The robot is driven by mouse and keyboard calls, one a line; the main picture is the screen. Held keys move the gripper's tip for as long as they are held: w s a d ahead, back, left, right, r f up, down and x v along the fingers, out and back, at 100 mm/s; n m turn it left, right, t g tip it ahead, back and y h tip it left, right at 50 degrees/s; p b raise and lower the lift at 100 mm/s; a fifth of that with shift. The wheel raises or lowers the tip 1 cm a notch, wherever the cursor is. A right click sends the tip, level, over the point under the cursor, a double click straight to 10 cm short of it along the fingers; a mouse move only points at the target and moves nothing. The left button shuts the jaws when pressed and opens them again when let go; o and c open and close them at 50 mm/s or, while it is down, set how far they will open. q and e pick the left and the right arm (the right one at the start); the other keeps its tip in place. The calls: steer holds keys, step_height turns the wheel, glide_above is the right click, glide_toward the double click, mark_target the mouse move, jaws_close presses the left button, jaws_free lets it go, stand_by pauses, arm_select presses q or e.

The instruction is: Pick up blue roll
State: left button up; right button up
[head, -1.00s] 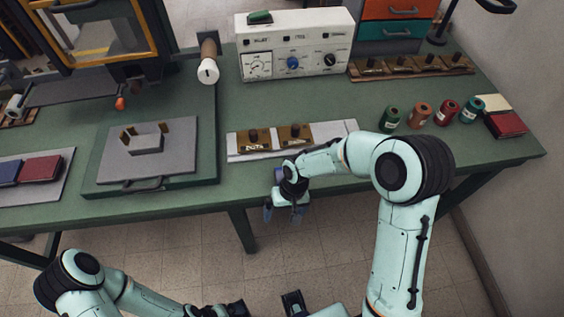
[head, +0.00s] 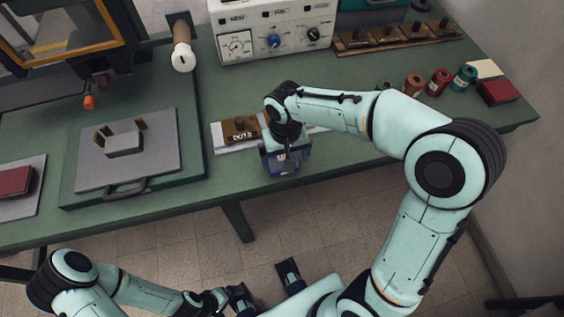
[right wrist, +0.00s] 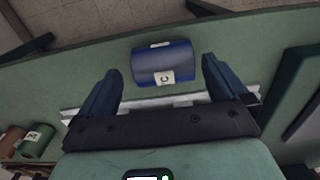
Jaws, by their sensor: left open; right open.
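The blue roll (right wrist: 163,62) shows in the right wrist view, a short cylinder with a white label, over the green table top near its front edge. My right gripper (right wrist: 160,80) is open, with one dark blue finger on each side of the roll and visible gaps on both sides. I cannot tell its height above the roll. In the head view my right gripper (head: 285,162) is over the table's front edge, and the roll cannot be made out there. My left gripper (head: 267,286) is open and empty, low in front of the table.
A pale strip with a brass stamp block (head: 240,128) lies just behind my right gripper. A grey plate on a green base (head: 150,165) stands to the left. Several thread spools (head: 438,82) stand at the right, and a white control box (head: 275,32) at the back.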

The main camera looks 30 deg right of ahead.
steer(key=f, duration=0.2)
steer(key=w+f, duration=0.1)
steer(key=f, duration=0.2)
steer(key=shift+f, duration=0.15)
steer(key=c, duration=0.9)
steer(key=shift+o, duration=0.2)
step_height(320, 180, up, 20)
steer(key=p, duration=0.2)
steer(key=shift+p, duration=0.4)
